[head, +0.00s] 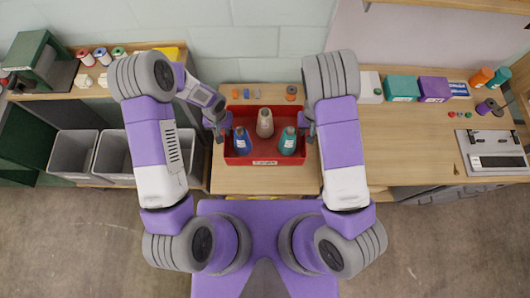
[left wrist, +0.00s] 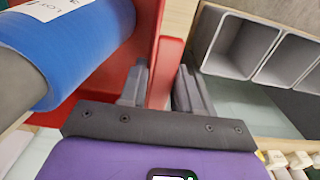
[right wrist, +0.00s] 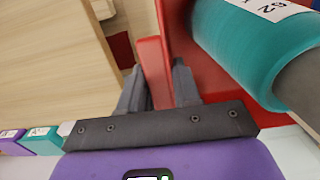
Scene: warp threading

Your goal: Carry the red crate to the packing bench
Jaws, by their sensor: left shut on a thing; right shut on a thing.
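The red crate (head: 264,161) is on or just above the wooden bench in the middle of the head view; I cannot tell if it touches the top. It holds a blue cone (head: 242,140), a beige cone (head: 265,123) and a teal cone (head: 288,141), all upright. My left gripper (head: 222,131) is shut on the crate's left wall, which shows between its fingers in the left wrist view (left wrist: 163,75). My right gripper (head: 308,133) is shut on the right wall, which shows between its fingers in the right wrist view (right wrist: 155,75).
Small orange and blue pieces (head: 246,93) lie behind the crate. At right, a longer wooden bench (head: 410,150) holds boxes (head: 402,88), bottles and a grey scale (head: 494,150), with bare top in front. Grey bins (head: 73,152) stand at left under a shelf of spools.

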